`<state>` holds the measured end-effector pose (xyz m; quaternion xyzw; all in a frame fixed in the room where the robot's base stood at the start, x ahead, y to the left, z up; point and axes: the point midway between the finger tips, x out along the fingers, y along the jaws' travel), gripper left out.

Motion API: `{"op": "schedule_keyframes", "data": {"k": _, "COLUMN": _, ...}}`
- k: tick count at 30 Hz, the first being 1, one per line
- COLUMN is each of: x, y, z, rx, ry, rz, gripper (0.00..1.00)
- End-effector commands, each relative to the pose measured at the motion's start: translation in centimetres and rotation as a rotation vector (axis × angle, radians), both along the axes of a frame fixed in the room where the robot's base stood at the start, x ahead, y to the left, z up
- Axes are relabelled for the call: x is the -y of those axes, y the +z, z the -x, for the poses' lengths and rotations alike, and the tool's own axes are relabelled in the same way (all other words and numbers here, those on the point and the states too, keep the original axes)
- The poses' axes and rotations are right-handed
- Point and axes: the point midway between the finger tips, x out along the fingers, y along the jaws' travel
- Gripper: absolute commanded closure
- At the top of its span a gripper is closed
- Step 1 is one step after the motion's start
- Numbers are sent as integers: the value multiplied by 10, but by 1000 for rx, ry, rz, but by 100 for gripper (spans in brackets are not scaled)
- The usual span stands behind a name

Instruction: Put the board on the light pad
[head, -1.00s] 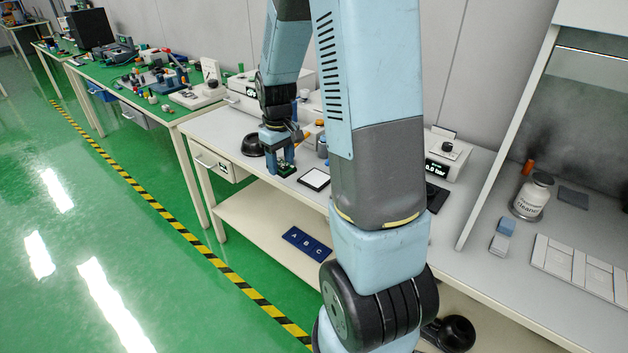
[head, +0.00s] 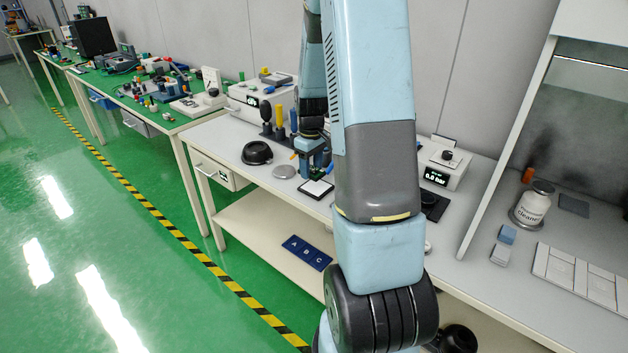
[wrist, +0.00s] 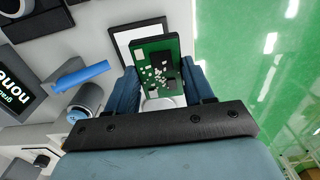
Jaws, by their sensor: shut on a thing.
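My gripper (head: 314,168) is shut on a green circuit board (wrist: 160,66), which sits between the two blue fingers in the wrist view. The board's face with small pale parts is towards the wrist camera. In the head view only a small green part of the board (head: 322,173) shows. The light pad (head: 317,188) is a white square with a black border on the bench, just below the gripper. In the wrist view the pad (wrist: 126,42) shows behind the board, which hides part of it. The board appears to be above the pad; the gap is hard to judge.
A grey disc (head: 284,171) and a black round dish (head: 257,153) lie left of the pad. A pressure box (head: 441,165) stands right of my arm. A blue cylinder (wrist: 80,76) is left of the fingers in the wrist view. The bench's front edge is close to the pad.

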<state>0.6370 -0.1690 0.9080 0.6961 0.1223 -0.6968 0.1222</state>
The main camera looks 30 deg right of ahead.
Motion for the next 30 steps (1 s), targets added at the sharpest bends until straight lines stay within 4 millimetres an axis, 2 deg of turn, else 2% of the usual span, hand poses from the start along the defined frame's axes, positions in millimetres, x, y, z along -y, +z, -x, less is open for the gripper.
{"op": "schedule_keyframes", "data": {"k": 3, "x": 12, "y": -16, "z": -5, "rx": -1, "ry": -2, "rz": -1, "gripper": 77}}
{"op": "schedule_keyframes", "data": {"k": 6, "x": 17, "y": -23, "z": -9, "rx": -1, "ry": -2, "rz": -1, "gripper": 77}}
{"op": "schedule_keyframes", "data": {"k": 14, "x": 25, "y": -35, "z": -13, "rx": -1, "ry": 0, "rz": -1, "gripper": 77}}
{"op": "schedule_keyframes", "data": {"k": 21, "x": 24, "y": -63, "z": -12, "rx": -1, "ry": 1, "rz": -1, "gripper": 77}}
{"op": "schedule_keyframes", "data": {"k": 30, "x": 24, "y": -65, "z": -13, "rx": 0, "ry": 1, "rz": 0, "gripper": 77}}
